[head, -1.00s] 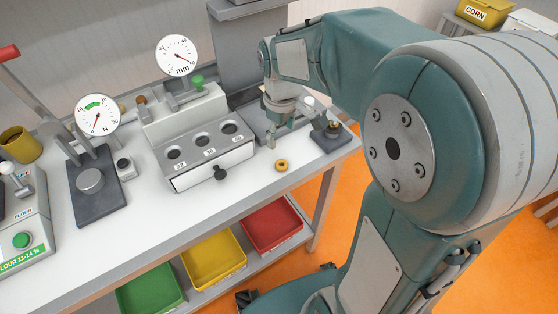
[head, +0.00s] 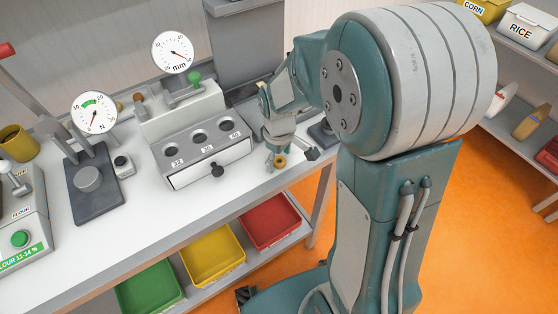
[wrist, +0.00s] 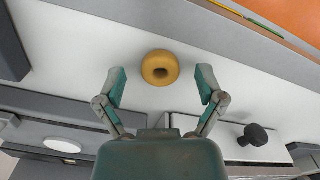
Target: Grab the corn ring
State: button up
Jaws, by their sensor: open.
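The corn ring is a small yellow ring (wrist: 160,68) lying flat on the white bench top, with a dark hole in its middle. In the head view the ring (head: 280,161) shows just below my gripper's fingers. My gripper (wrist: 161,88) is open, one finger on each side of the ring's near edge in the wrist view. The ring lies slightly beyond the fingertips there, and I see no contact. In the head view my gripper (head: 276,155) points down over the bench, partly covering the area behind the ring.
A grey gauge block (head: 205,150) with several holes and a black-knobbed drawer (head: 212,168) stands left of my gripper. The bench's front edge (head: 285,185) is close to the ring. Green, yellow and red trays (head: 268,223) sit on the shelf below.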

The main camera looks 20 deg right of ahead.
aim_at(279, 160)
jog(key=c, duration=0.8)
jog(key=shift+r, duration=0.15)
jog(key=shift+r, duration=0.25)
notch_tip(279, 160, up, 2)
jog(key=shift+r, duration=0.15)
jog(key=s+r, duration=0.3)
jog(key=s, duration=0.1)
jog(key=s+r, duration=0.3)
jog(key=s, duration=0.2)
jog(key=s+r, duration=0.4)
jog(key=s, duration=0.1)
